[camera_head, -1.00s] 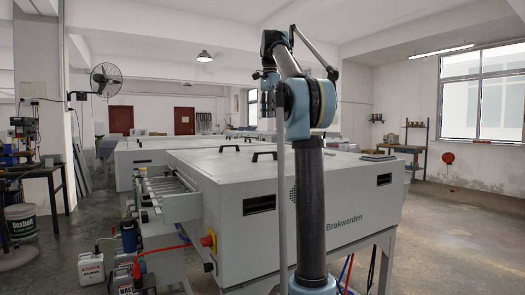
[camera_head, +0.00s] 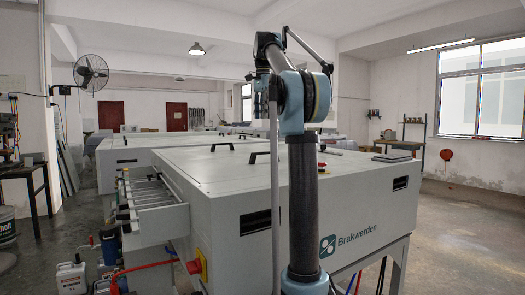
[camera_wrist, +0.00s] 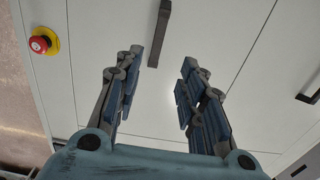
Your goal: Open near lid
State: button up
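The near machine is a grey box with a flat pale lid (camera_head: 215,167) lying closed on top. A short black handle (camera_head: 255,157) stands on the lid; part of the top is hidden behind my arm. In the wrist view, the lid's white surface (camera_wrist: 155,105) fills most of the picture. One dark bar handle (camera_wrist: 158,35) lies ahead of my fingertips, near the top middle. A second dark handle (camera_wrist: 307,85) is at the right edge. My gripper (camera_wrist: 161,75) is open and empty above the lid, its fingers apart and the first handle beyond them.
A red emergency button on a yellow base (camera_wrist: 42,42) sits left of my gripper; its red top (camera_head: 322,165) shows beside my arm. A flat grey object (camera_head: 391,157) lies at the top's right corner. A roller tray (camera_head: 150,195) juts out left. Open floor (camera_head: 455,230) is at right.

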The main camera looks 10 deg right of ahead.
notch_tip(320, 180, down, 15)
jog(key=shift+s+r, duration=0.1)
dwell(0.5)
grip_shut()
